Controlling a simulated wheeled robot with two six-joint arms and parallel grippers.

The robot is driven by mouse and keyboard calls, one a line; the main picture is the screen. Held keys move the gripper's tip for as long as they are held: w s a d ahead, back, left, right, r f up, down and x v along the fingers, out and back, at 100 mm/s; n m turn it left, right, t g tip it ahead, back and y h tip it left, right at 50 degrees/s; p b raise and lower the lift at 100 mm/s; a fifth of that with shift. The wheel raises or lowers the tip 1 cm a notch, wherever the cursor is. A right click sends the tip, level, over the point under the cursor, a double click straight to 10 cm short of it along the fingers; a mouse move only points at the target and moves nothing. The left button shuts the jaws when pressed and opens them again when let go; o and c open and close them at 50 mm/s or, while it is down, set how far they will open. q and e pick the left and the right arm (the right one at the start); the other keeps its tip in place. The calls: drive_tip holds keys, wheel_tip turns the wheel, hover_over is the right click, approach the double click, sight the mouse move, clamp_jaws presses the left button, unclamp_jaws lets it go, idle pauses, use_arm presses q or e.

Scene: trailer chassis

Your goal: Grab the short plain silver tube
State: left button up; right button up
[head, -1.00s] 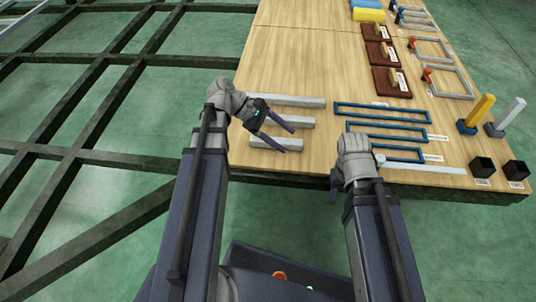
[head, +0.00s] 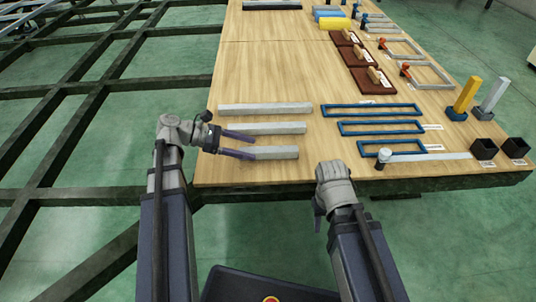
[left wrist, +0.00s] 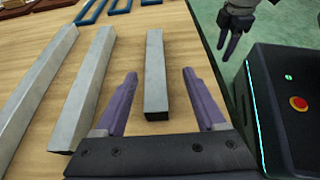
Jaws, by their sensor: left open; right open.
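Three plain silver tubes lie side by side on the wooden table. The shortest tube (head: 275,153) is nearest the table's front edge, with the middle tube (head: 265,129) and the longest tube (head: 265,109) behind it. My left gripper (head: 255,148) is open and empty at the left end of the short tube. In the left wrist view the short tube (left wrist: 156,75) appears between the spread purple fingers (left wrist: 158,75), with a gap on each side. Whether the fingers are above it or level with it is unclear. My right gripper (head: 317,212) is open and empty off the front edge.
Blue rectangular frames (head: 380,128) lie right of the tubes. A flat silver bar (head: 430,157) lies by the front edge. Black square cups (head: 484,149) and upright yellow and silver posts (head: 467,93) stand at the right. Brown blocks (head: 374,79) lie farther back.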

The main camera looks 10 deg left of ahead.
sight(270, 149)
use_arm(q)
drive_tip(key=shift+w+r+b+x, duration=0.1)
drive_tip(key=shift+w+b+x, duration=0.1)
drive_tip(key=shift+x, duration=0.8)
drive_tip(key=shift+w+r+b+x, duration=0.1)
drive_tip(key=shift+r+b+x, duration=0.1)
drive_tip(key=shift+x, duration=0.85)
drive_tip(key=shift+w+r+b+x, duration=0.1)
drive_tip(key=shift+b+x, duration=0.1)
drive_tip(key=shift+x, duration=0.8)
drive_tip(key=shift+c, duration=0.4)
clamp_jaws()
